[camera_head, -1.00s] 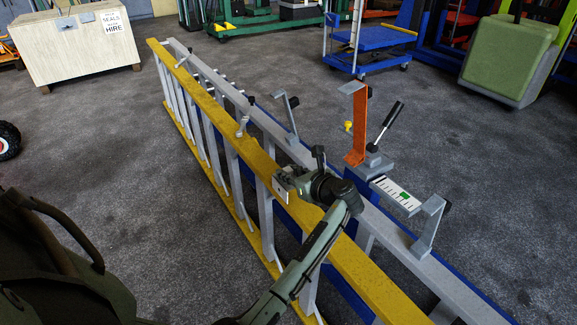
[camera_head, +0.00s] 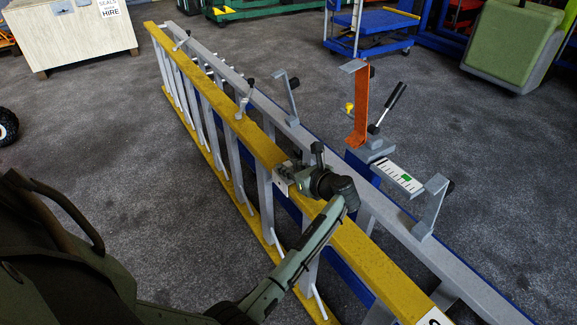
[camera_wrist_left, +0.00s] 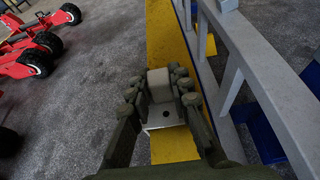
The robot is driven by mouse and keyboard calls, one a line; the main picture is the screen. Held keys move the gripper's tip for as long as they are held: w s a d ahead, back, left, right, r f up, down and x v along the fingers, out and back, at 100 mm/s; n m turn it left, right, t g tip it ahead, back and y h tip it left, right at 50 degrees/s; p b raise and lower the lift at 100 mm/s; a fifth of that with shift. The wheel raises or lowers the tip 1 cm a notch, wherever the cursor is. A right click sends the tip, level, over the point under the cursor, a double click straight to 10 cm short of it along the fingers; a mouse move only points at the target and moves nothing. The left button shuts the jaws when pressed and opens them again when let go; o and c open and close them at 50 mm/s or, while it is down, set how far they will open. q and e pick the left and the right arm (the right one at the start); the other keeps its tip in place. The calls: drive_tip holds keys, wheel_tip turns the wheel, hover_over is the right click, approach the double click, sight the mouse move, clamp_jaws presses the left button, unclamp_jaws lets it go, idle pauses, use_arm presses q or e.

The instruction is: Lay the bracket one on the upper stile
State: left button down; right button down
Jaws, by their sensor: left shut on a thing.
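The yellow upper stile (camera_head: 351,243) runs along the top of a ladder lying on its edge; it also shows in the left wrist view (camera_wrist_left: 168,38). My left gripper (camera_head: 291,174) is over this stile, near its middle in the head view. In the left wrist view my left gripper (camera_wrist_left: 158,92) is shut on the bracket (camera_wrist_left: 158,84), a pale grey block with a flat plate bearing a dark dot. The plate lies over the stile; I cannot tell whether it touches. The fingers hide the bracket's sides. My right gripper is not in view.
A grey rail (camera_head: 385,207) with a blue edge runs beside the ladder. It carries upright clamp arms, an orange bracket (camera_head: 360,110) and a black-handled lever (camera_head: 389,105). A small clamp (camera_head: 243,106) stands by the yellow stile farther off. Open floor (camera_head: 110,170) lies left.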

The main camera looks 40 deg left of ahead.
use_arm(q)
drive_tip(key=shift+f, duration=0.3)
idle(0.4)
drive_tip(key=c, duration=1.3)
unclamp_jaws()
wheel_tip(320, 180, up, 10)
